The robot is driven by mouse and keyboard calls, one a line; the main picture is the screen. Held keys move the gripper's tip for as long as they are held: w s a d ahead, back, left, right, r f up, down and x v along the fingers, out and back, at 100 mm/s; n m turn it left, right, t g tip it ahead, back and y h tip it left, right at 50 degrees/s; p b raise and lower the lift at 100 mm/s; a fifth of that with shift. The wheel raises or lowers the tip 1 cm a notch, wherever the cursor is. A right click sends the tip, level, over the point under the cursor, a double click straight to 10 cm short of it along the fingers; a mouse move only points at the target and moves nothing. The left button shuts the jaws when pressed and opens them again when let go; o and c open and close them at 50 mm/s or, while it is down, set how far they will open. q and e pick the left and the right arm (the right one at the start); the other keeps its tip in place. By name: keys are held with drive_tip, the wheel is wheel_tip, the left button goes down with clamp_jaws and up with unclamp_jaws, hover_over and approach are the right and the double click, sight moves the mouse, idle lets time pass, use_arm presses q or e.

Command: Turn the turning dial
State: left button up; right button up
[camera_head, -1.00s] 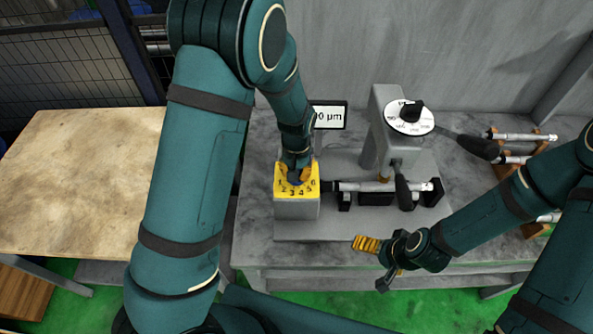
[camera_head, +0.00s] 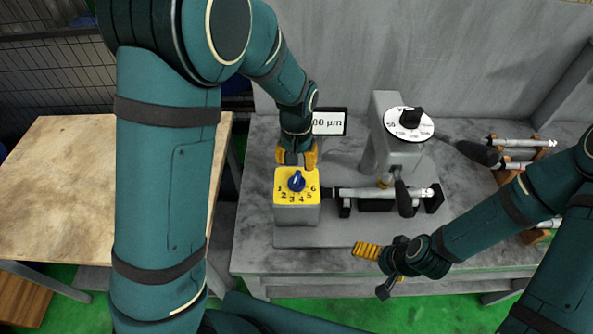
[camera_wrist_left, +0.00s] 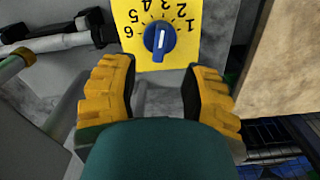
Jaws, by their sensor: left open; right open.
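The blue dial (camera_head: 296,181) sits on the numbered yellow face (camera_head: 283,199) of a grey box at the left of the machine. In the left wrist view the blue dial (camera_wrist_left: 159,42) is ahead of the fingers, its white mark running roughly up and down. My left gripper (camera_head: 296,160) is open and empty at the back edge of the box, apart from the dial; its two yellow fingers show in the left wrist view (camera_wrist_left: 160,75). My right gripper (camera_head: 376,268) is open and empty near the bench's front edge.
A white disc dial with a black knob (camera_head: 411,117) tops the machine's grey post. A display (camera_head: 329,122) reading partly "00 µm" stands behind the box. A shaft (camera_head: 372,193) lies right of the box. A rack with rods (camera_head: 521,143) is at right, a wooden table (camera_head: 75,190) at left.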

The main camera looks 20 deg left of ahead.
sight(297, 177)
use_arm(q)
wheel_tip(297, 177, up, 4)
drive_tip(key=shift+f, duration=0.1)
idle(0.6)
